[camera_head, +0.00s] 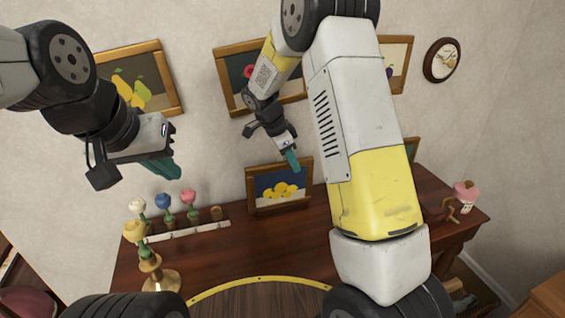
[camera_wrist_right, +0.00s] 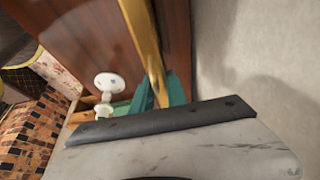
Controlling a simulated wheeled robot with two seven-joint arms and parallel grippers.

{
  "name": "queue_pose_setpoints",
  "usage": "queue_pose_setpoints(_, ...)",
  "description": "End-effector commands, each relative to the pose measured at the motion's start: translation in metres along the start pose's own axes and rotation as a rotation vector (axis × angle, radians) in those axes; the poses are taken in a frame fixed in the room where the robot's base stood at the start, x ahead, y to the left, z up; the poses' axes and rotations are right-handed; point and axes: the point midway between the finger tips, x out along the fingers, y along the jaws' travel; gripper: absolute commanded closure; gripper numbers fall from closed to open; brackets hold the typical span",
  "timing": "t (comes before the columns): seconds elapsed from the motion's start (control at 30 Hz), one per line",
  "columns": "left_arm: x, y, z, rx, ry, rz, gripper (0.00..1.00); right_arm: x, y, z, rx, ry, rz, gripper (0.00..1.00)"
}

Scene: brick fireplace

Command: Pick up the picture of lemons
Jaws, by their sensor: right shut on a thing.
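The picture of lemons (camera_head: 279,189), yellow fruit on dark blue in a gold-brown frame, is upright at the back of the wooden table. My right gripper (camera_head: 292,161) is at its top edge, right of the middle. In the right wrist view the gold frame (camera_wrist_right: 141,35) runs edge-on between the green fingers of my right gripper (camera_wrist_right: 160,92), which is shut on it. I cannot tell whether the frame's bottom edge touches the table. My left gripper (camera_head: 163,167) is in the air at the left, away from the picture; its finger gap cannot be made out.
The wooden table (camera_head: 240,245) has clear room in front of the picture. Several flowers on a rack (camera_head: 190,230) and a brass candlestick-like holder (camera_head: 155,278) stand at the left. A pink-topped item (camera_head: 466,192) stands at the right. A pear picture (camera_head: 140,85) and clock (camera_head: 441,60) hang above.

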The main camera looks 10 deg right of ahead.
Motion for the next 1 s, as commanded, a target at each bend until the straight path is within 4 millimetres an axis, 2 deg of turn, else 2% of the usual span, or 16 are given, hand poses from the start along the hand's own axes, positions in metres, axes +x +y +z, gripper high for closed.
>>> queue_pose_setpoints(0.3,0.0,0.0,0.0,0.0,0.0,0.0,1.0,-0.035,0.001,-0.01,-0.002,-0.001,-0.005,1.0)
queue_pose_setpoints(0.7,0.0,0.0,0.0,0.0,0.0,0.0,1.0,-0.073,0.051,0.064,-0.006,0.0,-0.003,1.0)
queue_pose_setpoints(1.0,0.0,0.0,0.0,0.0,0.0,0.0,1.0,-0.092,0.076,0.101,-0.002,0.0,-0.001,1.0)
